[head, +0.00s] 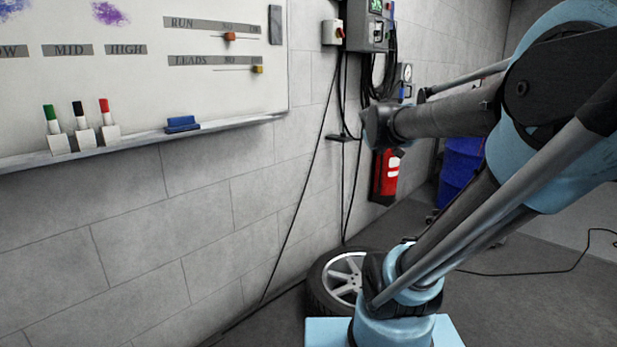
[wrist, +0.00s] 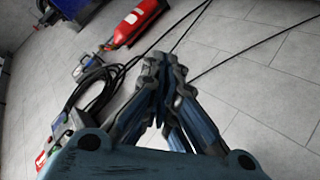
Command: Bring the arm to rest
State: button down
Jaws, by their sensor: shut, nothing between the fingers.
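My gripper (wrist: 162,62) shows in the wrist view with its two fingers together at the tips and nothing between them. In the head view my arm reaches up from its base, bends at the right, and points back left towards the wall. The dark wrist end of the arm is in front of the wall, above the red fire extinguisher (head: 386,176). I cannot make out the fingers in the head view. The extinguisher also shows in the wrist view (wrist: 131,24), beyond the fingertips and apart from them.
A whiteboard (head: 130,100) with markers and a blue eraser (head: 182,124) hangs at left. A control box (head: 367,25) with black cables is on the wall. A wheel (head: 338,283) lies behind my arm's base. A blue drum (head: 458,170) stands at right. A cable (head: 540,272) crosses the floor.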

jog(key=s+a+f+m+g+y, duration=0.1)
jog(key=s+f+g, duration=0.3)
jog(key=s+f, duration=0.7)
jog(key=s+a+f+m+g+y, duration=0.2)
jog(key=s+f+g, duration=0.3)
jog(key=s+f, duration=0.6)
jog(key=s+a, duration=0.1)
jog(key=s, duration=0.4)
jog(key=shift+f+m, duration=0.3)
jog(key=shift+f, duration=0.05)
jog(key=shift+a, duration=0.2)
